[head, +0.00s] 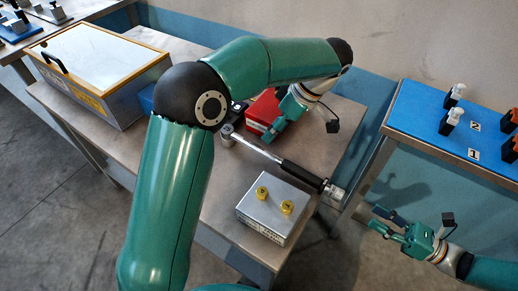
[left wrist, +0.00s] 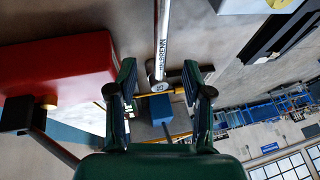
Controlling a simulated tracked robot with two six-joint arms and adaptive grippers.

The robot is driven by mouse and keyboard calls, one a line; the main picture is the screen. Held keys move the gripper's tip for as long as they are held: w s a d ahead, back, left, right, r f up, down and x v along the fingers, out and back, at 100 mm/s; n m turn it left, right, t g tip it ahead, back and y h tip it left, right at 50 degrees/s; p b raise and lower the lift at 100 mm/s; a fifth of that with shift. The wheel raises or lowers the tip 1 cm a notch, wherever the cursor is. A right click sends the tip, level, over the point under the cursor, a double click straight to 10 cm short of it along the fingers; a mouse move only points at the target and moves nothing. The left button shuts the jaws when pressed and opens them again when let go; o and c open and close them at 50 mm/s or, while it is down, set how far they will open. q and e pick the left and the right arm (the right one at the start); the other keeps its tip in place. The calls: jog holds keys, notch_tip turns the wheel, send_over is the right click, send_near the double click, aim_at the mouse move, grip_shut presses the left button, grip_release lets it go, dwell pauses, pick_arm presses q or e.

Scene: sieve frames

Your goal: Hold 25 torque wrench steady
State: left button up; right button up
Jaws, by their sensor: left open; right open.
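The torque wrench (head: 261,149) lies across the workbench, with its round head at the left and its black grip (head: 303,175) at the right. In the left wrist view, its silver shaft (left wrist: 163,40) carries printed lettering and ends in a labelled round head between my fingertips in the picture. My left gripper (head: 276,122) is open, just behind the wrench near its head; I cannot tell whether it touches. Its spread fingers also show in the left wrist view (left wrist: 160,98). My right gripper (head: 384,222) is open and empty, right of the workbench.
A red box (head: 262,109) stands beside my left gripper. A silver block with two yellow knobs (head: 270,212) sits in front of the wrench. A glass-lidded case (head: 105,60) fills the back left. A blue-topped table (head: 430,118) with small fixtures stands at right.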

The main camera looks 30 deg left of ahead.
aim_at(261, 148)
pick_arm(q)
jog(key=x, duration=0.9)
jog(key=shift+f, duration=0.2)
grip_shut()
dwell(0.3)
jog(key=c, duration=0.8)
grip_release()
grip_shut()
